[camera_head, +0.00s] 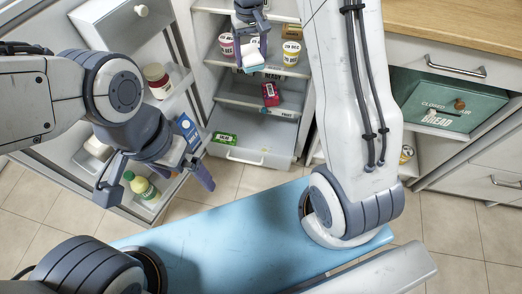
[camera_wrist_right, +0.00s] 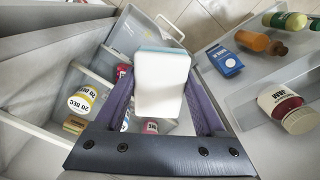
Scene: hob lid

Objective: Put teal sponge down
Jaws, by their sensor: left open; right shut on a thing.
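The teal sponge (camera_wrist_right: 159,88) is a block with a wide white face and a thin teal edge along its top in the right wrist view. My right gripper (camera_wrist_right: 157,98) is shut on it, with a purple finger at each side. In the head view my right gripper (camera_head: 251,50) is at the top centre, in front of the open fridge's upper shelf, and only a small pale part of the sponge (camera_head: 250,67) shows below it. My left gripper (camera_head: 155,186) is open and empty, in front of the lower part of the open fridge door.
Dated tubs (camera_head: 291,50) stand on the upper shelf. A red carton (camera_head: 270,94) is on the middle level and a green packet (camera_head: 224,138) is in the low drawer. Door racks hold a jam jar (camera_head: 158,80), blue box (camera_head: 186,127) and bottle (camera_head: 140,186). A teal bread bin (camera_head: 452,98) stands right.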

